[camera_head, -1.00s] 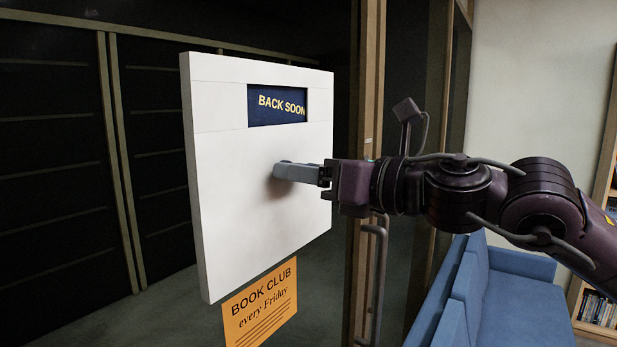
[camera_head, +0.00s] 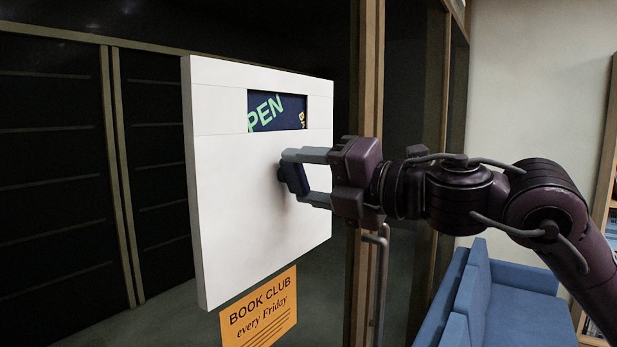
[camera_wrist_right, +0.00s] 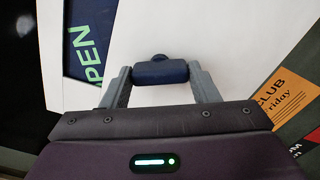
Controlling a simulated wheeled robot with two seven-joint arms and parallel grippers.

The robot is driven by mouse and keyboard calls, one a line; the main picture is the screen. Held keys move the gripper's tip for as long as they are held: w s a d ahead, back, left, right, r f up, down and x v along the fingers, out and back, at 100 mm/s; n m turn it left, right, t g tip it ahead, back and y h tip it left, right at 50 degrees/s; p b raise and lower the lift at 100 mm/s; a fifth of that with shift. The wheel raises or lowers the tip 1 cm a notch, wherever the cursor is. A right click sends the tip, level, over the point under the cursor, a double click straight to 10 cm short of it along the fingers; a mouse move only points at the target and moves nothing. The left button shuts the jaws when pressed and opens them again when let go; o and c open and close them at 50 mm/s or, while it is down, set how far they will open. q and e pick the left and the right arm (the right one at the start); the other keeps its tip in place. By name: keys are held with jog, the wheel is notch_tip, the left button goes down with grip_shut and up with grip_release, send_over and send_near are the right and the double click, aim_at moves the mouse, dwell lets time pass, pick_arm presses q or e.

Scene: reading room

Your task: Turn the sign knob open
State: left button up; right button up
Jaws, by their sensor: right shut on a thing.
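A white sign board (camera_head: 240,215) hangs on the glass. Its window (camera_head: 276,110) shows a slanted green "PEN", the end of a word cut off at the left, and a bit of yellow lettering at the right edge. The dark blue knob (camera_head: 295,178) sits below the window, with its bar turned. My right gripper (camera_head: 305,176) is shut on the knob, one finger above and one below. In the right wrist view the knob (camera_wrist_right: 161,72) lies between both fingers. The left gripper is not in view.
An orange book club notice (camera_head: 259,310) hangs just below the board. A door handle (camera_head: 381,275) and wooden door frame (camera_head: 368,90) stand right of the board. A blue sofa (camera_head: 510,300) is at the lower right.

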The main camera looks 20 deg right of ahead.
jog(key=m, duration=0.4)
jog(key=shift+m+p, duration=0.35)
jog(key=shift+m, duration=0.05)
dwell(0.4)
jog(key=o, duration=1)
jog(key=shift+s+d+f+b, duration=0.15)
jog(key=shift+s+d+b, duration=0.2)
jog(key=b+v, duration=0.3)
jog(key=v, duration=0.3)
jog(key=shift+s+d, duration=0.2)
jog(key=shift+s, duration=0.15)
